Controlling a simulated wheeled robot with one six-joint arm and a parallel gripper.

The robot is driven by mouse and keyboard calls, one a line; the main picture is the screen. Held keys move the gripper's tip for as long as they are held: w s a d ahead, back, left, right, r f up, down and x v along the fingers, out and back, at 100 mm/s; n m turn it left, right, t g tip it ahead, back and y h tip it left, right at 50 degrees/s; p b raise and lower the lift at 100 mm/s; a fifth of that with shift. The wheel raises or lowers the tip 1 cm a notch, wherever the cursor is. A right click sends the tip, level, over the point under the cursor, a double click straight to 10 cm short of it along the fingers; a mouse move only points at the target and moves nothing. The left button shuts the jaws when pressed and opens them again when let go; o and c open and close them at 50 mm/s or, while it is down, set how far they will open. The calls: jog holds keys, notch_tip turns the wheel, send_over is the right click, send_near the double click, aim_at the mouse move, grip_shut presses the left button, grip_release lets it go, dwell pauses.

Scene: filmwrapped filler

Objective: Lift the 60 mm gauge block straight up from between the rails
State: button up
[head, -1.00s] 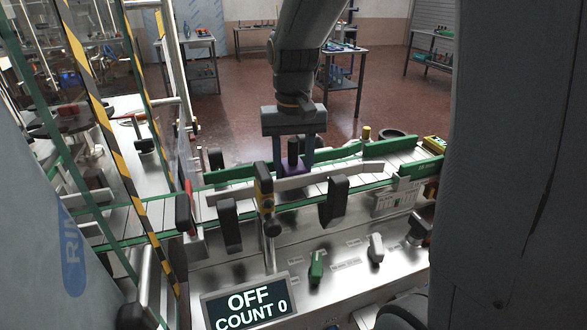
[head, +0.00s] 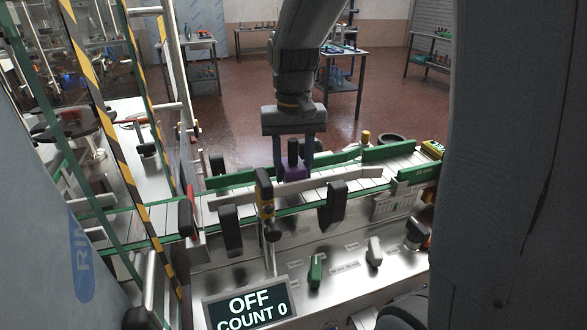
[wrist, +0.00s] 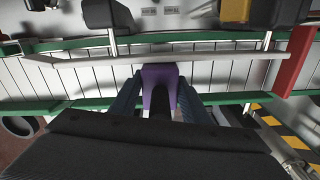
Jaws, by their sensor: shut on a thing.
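The gauge block (head: 296,172) is purple with a dark upright grip on top. It stands between the rails of the conveyor, behind the pale near rail (head: 290,187) and in front of the green far rail (head: 235,180). My gripper (head: 293,160) points down over it, with one finger on each side, shut on it. In the wrist view the block (wrist: 160,72) shows between the two blue-grey fingers (wrist: 158,100), close to the pale rail (wrist: 215,57). The block's lower end is hidden in the head view, so I cannot tell whether it touches the belt.
Black rail clamps (head: 337,205) and a yellow-and-black post sensor (head: 265,195) stand along the near side. A control panel with a display (head: 250,305) reading OFF, COUNT 0 is in front. A striped guard post (head: 110,120) is at left. Space above the belt holds my arm.

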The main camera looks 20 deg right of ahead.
aim_at(293, 141)
jog(key=shift+r+p, duration=1.75)
jog(key=shift+r, duration=0.4)
jog(key=shift+c, duration=0.4)
jog(key=shift+c, duration=0.5)
